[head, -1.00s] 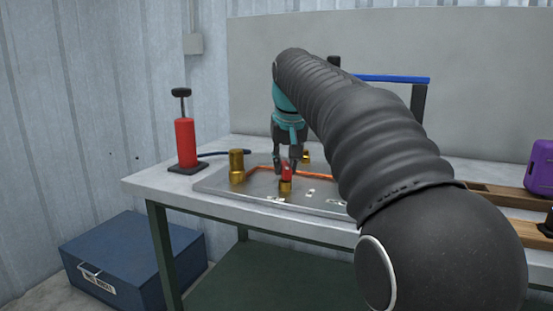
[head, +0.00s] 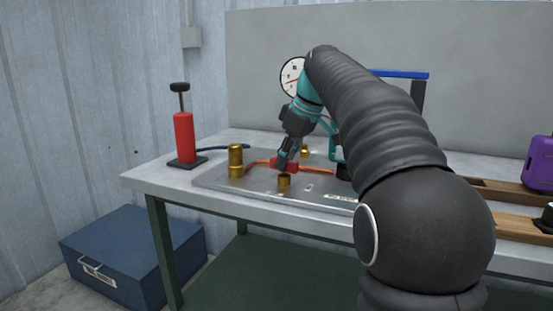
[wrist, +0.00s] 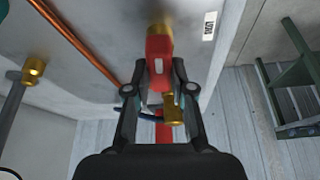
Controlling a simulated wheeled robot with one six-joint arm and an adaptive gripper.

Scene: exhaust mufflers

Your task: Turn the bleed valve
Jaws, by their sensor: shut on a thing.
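The bleed valve's red handle (head: 291,166) sits above its short brass body (head: 284,181) on the metal plate (head: 225,184). My gripper (head: 284,161) comes down on it tilted and is shut on the red handle. In the wrist view the red handle (wrist: 159,58) lies between the two dark fingers of my gripper (wrist: 158,70). Brass shows at both ends of the handle there. The fingers hide part of the handle in the head view.
A taller brass fitting (head: 235,161) stands at the plate's left, with an orange-copper pipe (head: 256,163) near it. A red hand pump (head: 184,138) stands on the bench's left. A round gauge (head: 292,77) is behind my arm. A blue toolbox (head: 133,258) is on the floor.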

